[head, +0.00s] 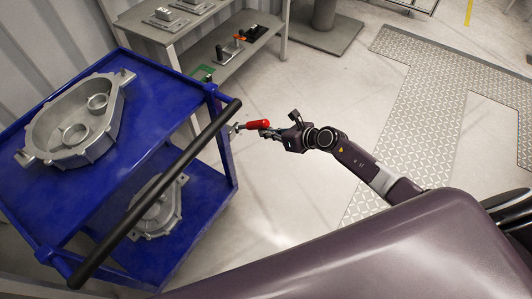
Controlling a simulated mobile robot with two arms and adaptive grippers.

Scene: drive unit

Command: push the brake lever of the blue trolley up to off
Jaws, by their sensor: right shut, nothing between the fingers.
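The blue trolley (110,160) stands at the left with a black push bar (160,190) along its near side. Its brake lever, with a red handle (256,125), sticks out to the right from the trolley's right corner post. My right gripper (268,132) is shut and empty, with its fingertips close to the red handle, just below and right of it in the picture. I cannot tell whether they touch it. My left gripper is not in view.
Grey metal housings lie on the trolley's top (75,120) and lower shelf (158,205). A grey workbench (190,45) with small parts stands behind. The floor right of the trolley is clear, with metal tread plates (440,75) farther right.

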